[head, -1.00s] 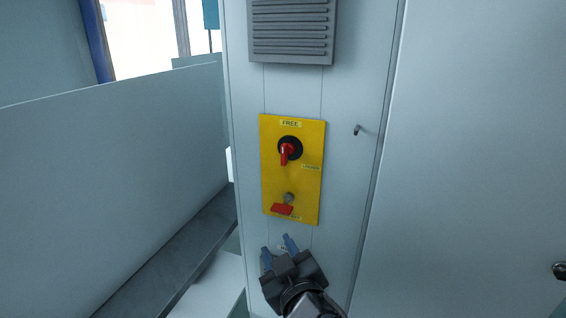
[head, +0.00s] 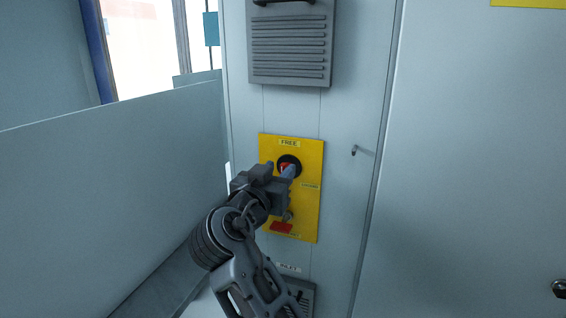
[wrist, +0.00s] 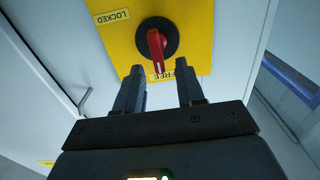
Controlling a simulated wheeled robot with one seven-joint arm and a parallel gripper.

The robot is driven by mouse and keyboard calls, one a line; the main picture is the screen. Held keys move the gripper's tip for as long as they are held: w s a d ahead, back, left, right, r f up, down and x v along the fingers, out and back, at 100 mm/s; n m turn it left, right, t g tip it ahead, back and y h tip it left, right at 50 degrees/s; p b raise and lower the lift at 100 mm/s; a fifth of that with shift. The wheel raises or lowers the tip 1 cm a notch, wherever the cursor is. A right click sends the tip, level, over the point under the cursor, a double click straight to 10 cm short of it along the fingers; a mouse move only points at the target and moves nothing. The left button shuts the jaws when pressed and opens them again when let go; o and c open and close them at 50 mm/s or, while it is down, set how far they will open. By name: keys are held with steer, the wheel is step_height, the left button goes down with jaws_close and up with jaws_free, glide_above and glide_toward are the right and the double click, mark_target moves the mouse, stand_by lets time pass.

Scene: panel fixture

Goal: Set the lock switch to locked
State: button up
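The lock switch (wrist: 158,42) is a red handle on a round black base, mounted on a yellow plate (wrist: 205,30). In the wrist view its handle points toward the FREE label (wrist: 174,70), and the LOCKED label (wrist: 111,17) is off to the left. In the head view the switch (head: 284,165) is partly hidden by my gripper (head: 280,169). My gripper (wrist: 160,77) is open, its two fingers on either side of the handle's line. I see no clear contact with the handle.
A second red lever (head: 281,227) sits lower on the yellow plate. A louvred grey vent (head: 290,55) is above, and a small hook (head: 354,151) is to the right. A light partition (head: 110,190) stands left of the cabinet.

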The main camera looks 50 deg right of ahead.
mark_target(282, 168)
steer(key=shift+p+x, duration=0.3)
steer(key=shift+x, duration=1.35)
jaws_close()
